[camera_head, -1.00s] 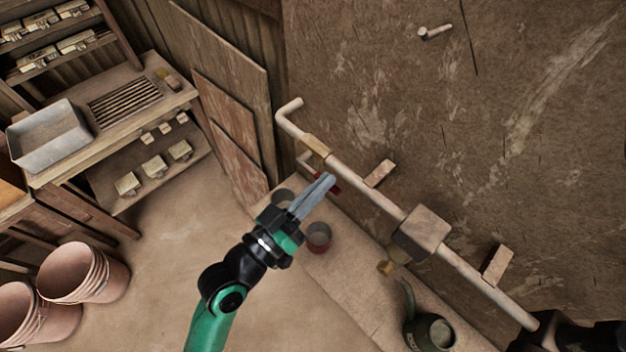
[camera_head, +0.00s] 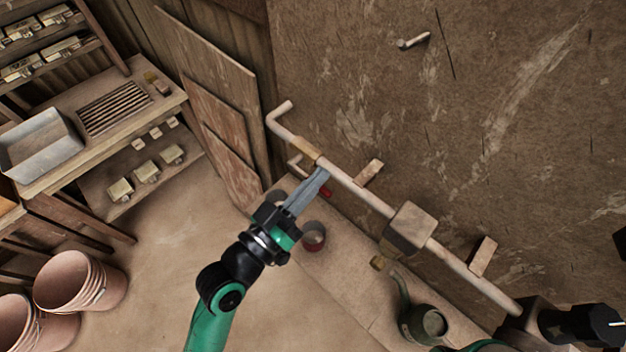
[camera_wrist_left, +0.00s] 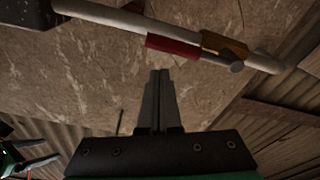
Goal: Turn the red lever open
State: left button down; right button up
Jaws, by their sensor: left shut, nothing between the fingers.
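The red lever (camera_head: 326,192) is beside the pale pipe (camera_head: 365,195) on the brown wall. Only a small red part shows in the head view, behind my fingers. In the left wrist view its red sleeve (camera_wrist_left: 172,46) lies along the pipe beside a brass collar (camera_wrist_left: 224,46). My left gripper (camera_head: 322,174) is shut and empty, with its fingertips overlapping the pipe in the head view. In the left wrist view the fingertips (camera_wrist_left: 160,73) point at the red sleeve, with a small gap visible. My right gripper (camera_wrist_left: 40,151) shows at the left edge there, its fingers apart.
A square block (camera_head: 409,228) sits on the pipe, and wooden pegs (camera_head: 369,173) stick out of the wall. A green watering can (camera_head: 424,325) and a red-banded cup (camera_head: 313,236) stand on the ledge below. A bench (camera_head: 100,150) and pots (camera_head: 80,280) are at left.

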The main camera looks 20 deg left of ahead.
pick_arm(q)
jog(key=r+b+v, duration=0.1)
jog(key=b+v, duration=0.1)
jog(key=v, duration=0.7)
jog(key=shift+s+a, duration=0.2)
jog(key=shift+a, duration=0.15)
pick_arm(e)
jog(key=shift+f, duration=0.25)
pick_arm(q)
jog(key=shift+r, duration=0.15)
pick_arm(e)
jog(key=shift+w, duration=0.1)
